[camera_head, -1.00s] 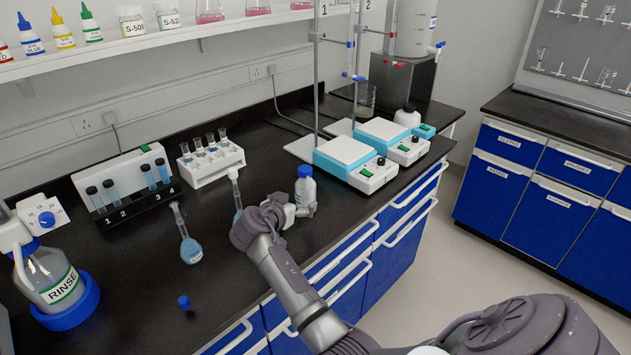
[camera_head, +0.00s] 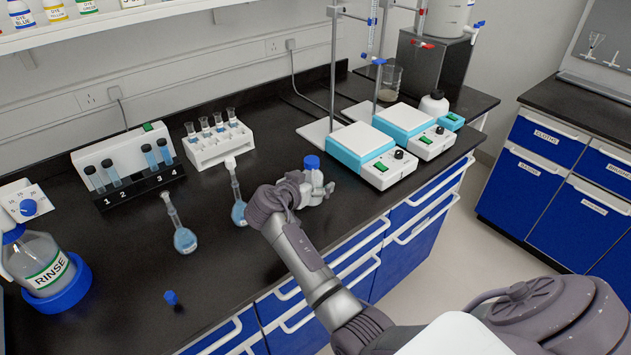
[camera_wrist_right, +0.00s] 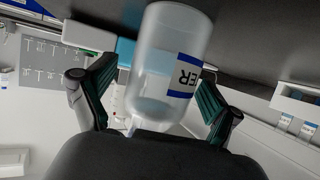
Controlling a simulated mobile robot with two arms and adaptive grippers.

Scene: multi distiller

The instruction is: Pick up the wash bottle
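The wash bottle (camera_head: 312,176) stands upright on the black counter near its front edge, with a blue cap on top. In the right wrist view the translucent bottle (camera_wrist_right: 165,75), with a blue-banded label ending in "ER", lies between the two green-padded fingers (camera_wrist_right: 155,100). The fingers are spread, with a visible gap to the bottle at the left finger; contact at the right finger is unclear. The cap is hidden there. My left gripper is not in view.
Flasks with blue liquid (camera_head: 185,240) and (camera_head: 238,212) stand left of my arm, with a small blue stopper (camera_head: 171,298). A tube rack (camera_head: 218,150) is behind. Hot plates (camera_head: 358,150) stand right of the bottle. A RINSE bottle (camera_head: 45,268) is far left.

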